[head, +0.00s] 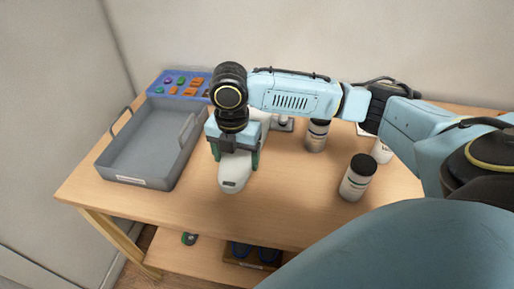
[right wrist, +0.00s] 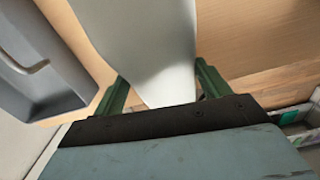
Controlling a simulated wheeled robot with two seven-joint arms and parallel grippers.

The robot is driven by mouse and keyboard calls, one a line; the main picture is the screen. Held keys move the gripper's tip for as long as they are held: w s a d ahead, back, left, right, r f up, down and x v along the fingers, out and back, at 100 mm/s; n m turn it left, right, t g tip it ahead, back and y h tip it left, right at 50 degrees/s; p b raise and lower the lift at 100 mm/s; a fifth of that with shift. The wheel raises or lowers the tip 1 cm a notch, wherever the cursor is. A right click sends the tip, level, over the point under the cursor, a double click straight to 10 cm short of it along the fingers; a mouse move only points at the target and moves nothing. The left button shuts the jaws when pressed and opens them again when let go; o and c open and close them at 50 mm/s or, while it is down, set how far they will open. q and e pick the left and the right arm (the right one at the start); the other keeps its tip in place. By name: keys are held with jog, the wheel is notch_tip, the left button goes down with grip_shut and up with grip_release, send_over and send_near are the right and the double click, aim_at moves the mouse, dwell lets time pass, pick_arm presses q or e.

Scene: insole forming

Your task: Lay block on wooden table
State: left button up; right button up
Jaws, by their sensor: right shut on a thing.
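The block is a pale grey-white, foot-shaped piece (head: 233,176). My right gripper (head: 234,158) is shut on it, over the wooden table (head: 285,210), to the right of the grey tray. In the right wrist view the block (right wrist: 150,45) stands between the two green fingers of the gripper (right wrist: 160,88), with wooden tabletop (right wrist: 230,40) behind it. Whether the block touches the tabletop cannot be told. My left gripper is not in view.
A grey tray (head: 133,176) with handles stands empty at the table's left. A blue board with coloured pieces (head: 180,83) lies behind it. Dark-capped bottles (head: 357,178) (head: 317,134) stand at the right. The front middle of the tabletop is clear. A lower shelf (head: 205,258) holds dark items.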

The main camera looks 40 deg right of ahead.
notch_tip(320, 180, down, 8)
jog(key=shift+f+b, duration=0.25)
jog(key=shift+b, duration=0.45)
jog(key=shift+f, duration=0.4)
jog(key=shift+f, duration=0.1)
jog(key=o, duration=1.3)
notch_tip(320, 180, up, 12)
jog(key=shift+r+p, duration=0.15)
jog(key=shift+p, duration=0.8)
